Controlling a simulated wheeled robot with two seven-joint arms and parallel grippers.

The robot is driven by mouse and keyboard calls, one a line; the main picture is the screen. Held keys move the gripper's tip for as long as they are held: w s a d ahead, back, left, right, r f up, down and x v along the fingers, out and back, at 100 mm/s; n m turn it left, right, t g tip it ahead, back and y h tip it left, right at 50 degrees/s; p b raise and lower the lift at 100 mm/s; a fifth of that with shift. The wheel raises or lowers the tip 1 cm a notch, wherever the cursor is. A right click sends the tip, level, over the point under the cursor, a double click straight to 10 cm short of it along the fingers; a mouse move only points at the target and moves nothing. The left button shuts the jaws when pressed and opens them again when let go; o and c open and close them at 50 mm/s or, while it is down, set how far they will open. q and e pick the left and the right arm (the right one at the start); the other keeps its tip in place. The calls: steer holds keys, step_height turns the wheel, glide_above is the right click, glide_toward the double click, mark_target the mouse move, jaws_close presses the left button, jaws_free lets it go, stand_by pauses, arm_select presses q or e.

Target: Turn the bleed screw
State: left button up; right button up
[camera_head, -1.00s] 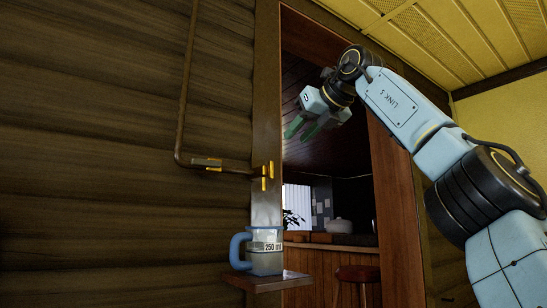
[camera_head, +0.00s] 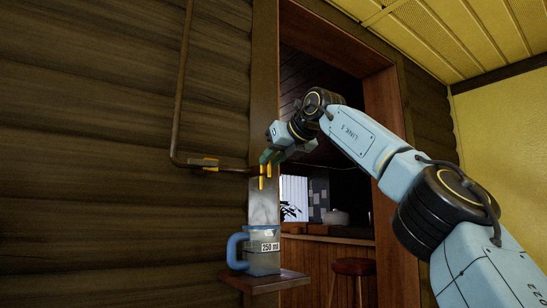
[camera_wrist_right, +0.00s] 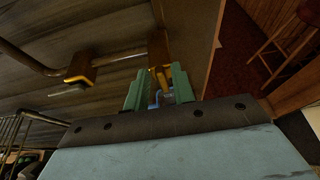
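The bleed screw appears to be the yellow fitting (camera_head: 264,178) at the end of the brown pipe, beside the door frame. My right gripper (camera_head: 270,157) has its green fingers at the top of this fitting, partly covering it. In the right wrist view, the yellow fitting (camera_wrist_right: 159,77) shows between and just beyond the spread fingertips of my right gripper (camera_wrist_right: 158,85); whether they touch it is unclear. A clear jug (camera_head: 262,252) with a blue handle and a "250 ml" label stands below the fitting. My left gripper is not in view.
The brown pipe (camera_head: 177,110) runs down the log wall and bends right through a yellow-edged clamp (camera_head: 203,163). The jug stands on a small wooden shelf (camera_head: 268,284). A doorway opens on the right, with a red stool (camera_head: 352,267) beyond it.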

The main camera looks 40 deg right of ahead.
jaws_close()
steer(key=shift+a, duration=0.1)
steer(key=shift+w+a+f+n+h+b, duration=0.1)
steer(key=shift+a+n+h+b, duration=0.25)
steer(key=shift+n+h+b, duration=0.55)
steer(key=shift+a+f+n+h+b, duration=0.1)
steer(key=shift+a+n+h+b, duration=0.25)
steer(key=shift+n+h, duration=0.6)
steer(key=shift+n+y, duration=0.25)
steer(key=shift+n, duration=0.1)
steer(key=shift+r, duration=0.1)
steer(key=shift+o, duration=1.2)
jaws_free()
steer(key=shift+d, duration=0.1)
